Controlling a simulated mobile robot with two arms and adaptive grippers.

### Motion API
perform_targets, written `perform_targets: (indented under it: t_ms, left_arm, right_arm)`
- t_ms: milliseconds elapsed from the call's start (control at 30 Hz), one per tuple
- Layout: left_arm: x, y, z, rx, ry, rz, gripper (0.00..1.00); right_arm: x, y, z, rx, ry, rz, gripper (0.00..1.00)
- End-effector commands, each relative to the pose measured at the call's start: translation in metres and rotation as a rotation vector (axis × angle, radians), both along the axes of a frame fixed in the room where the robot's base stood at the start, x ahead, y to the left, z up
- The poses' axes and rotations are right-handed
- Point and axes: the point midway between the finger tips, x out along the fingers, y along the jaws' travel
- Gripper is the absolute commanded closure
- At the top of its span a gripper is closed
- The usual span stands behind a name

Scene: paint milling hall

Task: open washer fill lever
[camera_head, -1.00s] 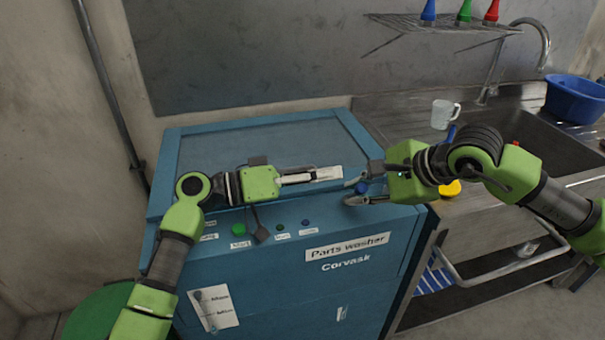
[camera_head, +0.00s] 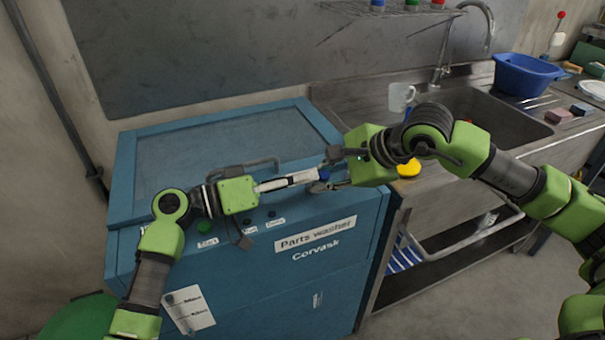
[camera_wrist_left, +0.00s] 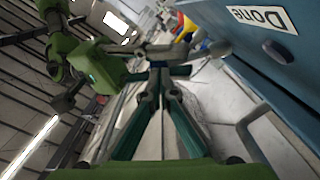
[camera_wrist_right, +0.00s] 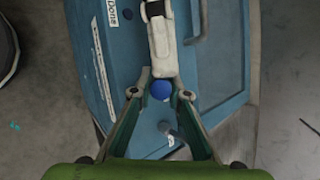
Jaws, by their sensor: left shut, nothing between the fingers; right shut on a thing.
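The blue parts washer (camera_head: 225,270) stands in front of me. At its top right front corner is a small blue ball knob (camera_head: 325,174), which looks like the fill lever's end. My right gripper (camera_wrist_right: 160,88) is shut on this knob in the right wrist view. A short grey stub (camera_wrist_right: 167,128) shows below it; how it joins the knob is hidden. My left gripper (camera_head: 316,174) is shut and empty, its pale fingers close beside the knob and the right fingertips. Its shut fingers (camera_wrist_left: 160,66) also show in the left wrist view.
The washer lid has a grey bar handle (camera_head: 245,165) behind my left gripper. Small buttons and labels line the front edge.

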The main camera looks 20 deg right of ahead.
Motion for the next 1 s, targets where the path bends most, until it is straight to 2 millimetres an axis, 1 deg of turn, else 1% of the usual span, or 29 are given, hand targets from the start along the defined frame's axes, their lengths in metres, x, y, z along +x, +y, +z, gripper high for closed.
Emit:
perform_targets:
  t_ms: [33, 100, 400, 533, 667, 800, 1000]
  left_arm:
    - [-0.003, -0.003, -0.001, 0.003, 0.001, -0.009, 1.00]
    - [-0.003, -0.003, -0.001, 0.002, 0.001, -0.010, 1.00]
    - [-0.003, -0.003, 0.000, 0.001, 0.001, -0.009, 1.00]
    - [-0.003, -0.003, 0.000, 0.001, 0.000, -0.008, 1.00]
    - [-0.003, -0.003, 0.000, 0.001, 0.000, -0.008, 1.00]
    - [-0.003, -0.003, 0.000, 0.000, 0.000, -0.008, 1.00]
    - [-0.003, -0.003, 0.001, -0.001, -0.001, -0.009, 1.00]
  right_arm:
    - [0.000, 0.001, 0.001, 0.002, -0.003, 0.003, 0.82]
    - [0.000, 0.001, 0.001, 0.002, -0.003, 0.003, 0.67]
    - [0.000, 0.001, 0.001, 0.002, -0.002, 0.002, 0.67]
    - [-0.004, -0.003, 0.005, 0.000, -0.002, 0.000, 0.67]
    - [-0.015, -0.011, 0.020, -0.002, -0.004, 0.000, 0.67]
    - [-0.033, -0.023, 0.042, -0.004, -0.005, -0.001, 0.67]
    - [-0.056, -0.037, 0.069, -0.003, -0.002, -0.001, 0.67]
